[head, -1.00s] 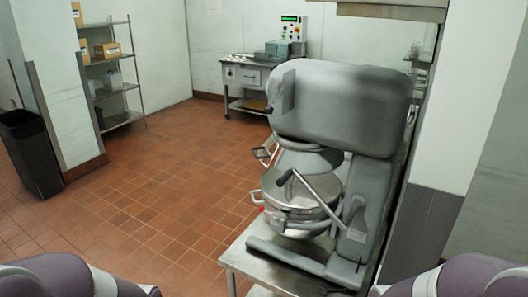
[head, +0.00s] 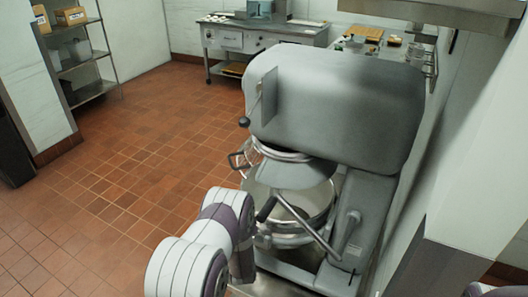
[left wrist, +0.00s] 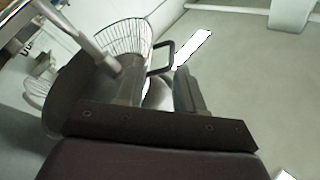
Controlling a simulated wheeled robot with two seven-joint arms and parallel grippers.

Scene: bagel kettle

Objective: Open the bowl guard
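The large grey mixer (head: 335,100) stands on a metal table, with its steel bowl (head: 310,195) under the head. In the left wrist view, a wire cage that looks like the guard (left wrist: 127,38) is above my left gripper (left wrist: 158,92). A dark handle-like loop (left wrist: 165,56) is beside the cage. The left fingers look apart, with no clear hold on anything. In the head view, my left arm is low, in front of the bowl, and hides its gripper's tips. My right gripper is out of view.
A lever with a dark knob (head: 266,208) crosses the bowl's front. A wall stands close on the mixer's right. A work table (head: 262,38) is behind, and a shelf (head: 82,55) is at the back left. The tiled floor on the left is clear.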

